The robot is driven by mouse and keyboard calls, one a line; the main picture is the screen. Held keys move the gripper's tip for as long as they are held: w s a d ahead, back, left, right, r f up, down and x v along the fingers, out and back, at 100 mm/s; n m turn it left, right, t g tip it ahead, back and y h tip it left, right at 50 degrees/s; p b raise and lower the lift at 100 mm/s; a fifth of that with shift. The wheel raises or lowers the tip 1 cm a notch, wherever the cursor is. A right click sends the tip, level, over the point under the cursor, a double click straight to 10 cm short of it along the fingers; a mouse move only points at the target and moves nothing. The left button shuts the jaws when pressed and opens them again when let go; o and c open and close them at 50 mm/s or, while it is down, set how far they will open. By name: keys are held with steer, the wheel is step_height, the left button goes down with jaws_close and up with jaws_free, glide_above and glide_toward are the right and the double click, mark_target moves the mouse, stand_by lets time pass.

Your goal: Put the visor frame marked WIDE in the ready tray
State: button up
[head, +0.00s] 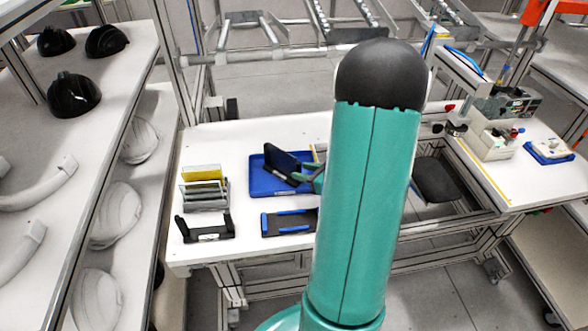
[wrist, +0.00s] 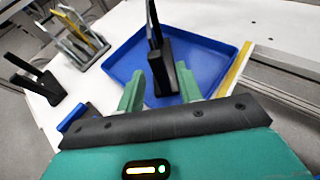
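A black visor frame (head: 282,162) stands tilted at the blue tray (head: 256,187) in the head view. In the wrist view the same frame (wrist: 162,70) shows nearly edge-on over the tray (wrist: 124,68), its near end close to my fingers. My gripper (wrist: 160,80) has its two green fingers apart, one on each side of the frame, with a visible gap at the left finger. In the head view my gripper (head: 312,175) is at the frame's right end, partly hidden by my arm. I cannot read any WIDE mark.
Left of the tray, a rack (head: 205,194) holds upright yellow and grey plates. A black stand (head: 205,229) is in front of it. A black-and-blue fixture (head: 287,222) lies in front of the tray. My arm hides the table's right part. Dark helmets (head: 73,95) sit on the left shelf.

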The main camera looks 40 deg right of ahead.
steer(key=a+v, duration=0.1)
steer(key=v, duration=0.5)
steer(key=w+a+r+n+g+y, duration=0.1)
steer(key=a+r+n+g+y, duration=0.3)
steer(key=a+n, duration=0.55)
steer(key=w+a+r+n+g+y, duration=0.25)
steer(key=a+r+n, duration=0.35)
steer(key=a, duration=0.6)
steer(key=s+a+r+n+g+h, duration=0.1)
steer(key=s+a+r+n+h, duration=0.6)
steer(key=n, duration=1.2)
steer(key=a+r+h, duration=0.1)
steer(key=a, duration=0.2)
steer(key=shift+s+r, duration=0.2)
steer(key=shift+s, duration=0.2)
